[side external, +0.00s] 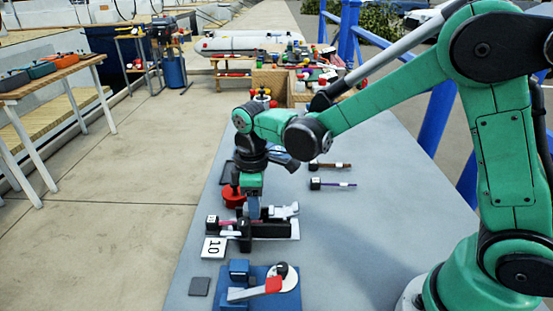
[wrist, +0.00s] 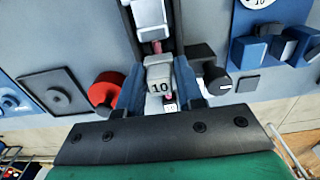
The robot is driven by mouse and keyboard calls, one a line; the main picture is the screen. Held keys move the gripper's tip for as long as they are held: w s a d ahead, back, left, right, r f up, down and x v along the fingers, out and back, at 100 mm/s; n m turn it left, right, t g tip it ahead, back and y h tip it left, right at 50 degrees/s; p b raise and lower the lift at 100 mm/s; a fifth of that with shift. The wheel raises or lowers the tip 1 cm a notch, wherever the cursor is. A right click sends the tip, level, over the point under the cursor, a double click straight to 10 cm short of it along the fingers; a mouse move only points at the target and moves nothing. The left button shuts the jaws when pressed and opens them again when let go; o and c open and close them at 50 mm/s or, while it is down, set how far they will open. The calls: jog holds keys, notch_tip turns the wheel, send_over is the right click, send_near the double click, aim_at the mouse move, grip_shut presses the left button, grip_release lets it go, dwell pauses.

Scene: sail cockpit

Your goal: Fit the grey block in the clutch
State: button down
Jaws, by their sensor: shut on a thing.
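My gripper (wrist: 160,88) is shut on a grey block (wrist: 158,74) marked 10, with one blue finger on each side of it. In the side external view, my gripper (side external: 253,207) points down at a black-and-white fixture (side external: 286,230), which appears to be the clutch. In the wrist view, the block lines up with the dark channel of this fixture (wrist: 176,28). A pale piece (wrist: 148,12) and a short pink rod (wrist: 157,46) lie in the channel just beyond the block. The fingers hide the block in the side view, so I cannot tell how deep it sits.
A red round part (side external: 233,196) stands close to my gripper. Two dark-headed tools (side external: 333,184) lie behind. The table's right side is clear.

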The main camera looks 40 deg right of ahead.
jog(key=shift+f, duration=0.6)
jog(key=shift+c, duration=2.4)
grip_release()
jog(key=o, duration=0.4)
jog(key=shift+c, duration=0.2)
jog(key=shift+a, duration=0.1)
jog(key=shift+r, duration=3)
jog(key=s+d+r+m+t, duration=0.4)
jog(key=s+d+m+t, duration=0.2)
jog(key=s+m+t, duration=0.1)
jog(key=shift+s+m, duration=0.75)
jog(key=shift+m, duration=0.25)
